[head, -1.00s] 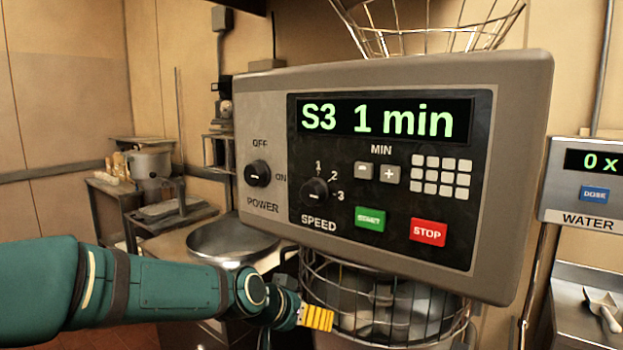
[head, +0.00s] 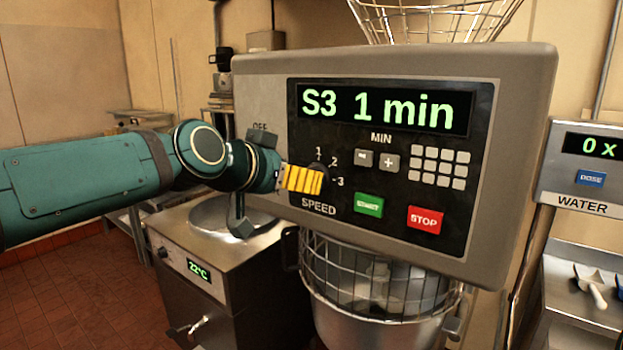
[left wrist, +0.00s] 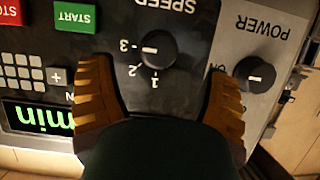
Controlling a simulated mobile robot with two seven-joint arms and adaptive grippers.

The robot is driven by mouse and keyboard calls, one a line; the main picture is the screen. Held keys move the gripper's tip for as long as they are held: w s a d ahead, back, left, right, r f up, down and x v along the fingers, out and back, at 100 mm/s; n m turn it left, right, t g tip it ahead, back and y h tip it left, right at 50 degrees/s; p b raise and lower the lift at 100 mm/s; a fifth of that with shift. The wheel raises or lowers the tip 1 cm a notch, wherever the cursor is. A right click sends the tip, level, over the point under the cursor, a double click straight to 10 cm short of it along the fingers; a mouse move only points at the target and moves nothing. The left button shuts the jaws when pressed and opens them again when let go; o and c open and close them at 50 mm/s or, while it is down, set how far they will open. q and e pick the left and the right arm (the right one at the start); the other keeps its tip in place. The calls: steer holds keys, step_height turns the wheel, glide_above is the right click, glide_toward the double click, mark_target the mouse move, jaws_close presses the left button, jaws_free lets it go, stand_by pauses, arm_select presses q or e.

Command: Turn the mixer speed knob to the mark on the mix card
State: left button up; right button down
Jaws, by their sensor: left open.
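The speed knob (head: 322,172) is a dark round knob on the mixer's control panel (head: 400,60), with marks 1, 2 and 3. In the left wrist view, upside down, the speed knob (left wrist: 157,50) has its white line level, on the side of mark 3. My left gripper (head: 304,180) is open in front of the panel, its yellow fingers partly covering the knob in the head view. In the left wrist view, my left gripper (left wrist: 162,72) has a finger on either side, with the knob between their lines; no contact shows. The display (head: 385,110) reads "S3 1 min". No mix card shows.
The power knob (left wrist: 255,74) sits close beside one finger; my arm hides it in the head view. Green START (head: 369,205) and red STOP (head: 425,219) buttons lie right of the speed knob. A wire-guarded bowl (head: 385,318) is below the panel.

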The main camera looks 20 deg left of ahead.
arm_select(q)
steer(key=p+x, duration=0.1)
steer(key=x, duration=0.5)
steer(key=shift+w+f, duration=0.1)
steer(key=shift+w, duration=0.1)
steer(key=shift+s, duration=0.1)
steer(key=c, duration=1.2)
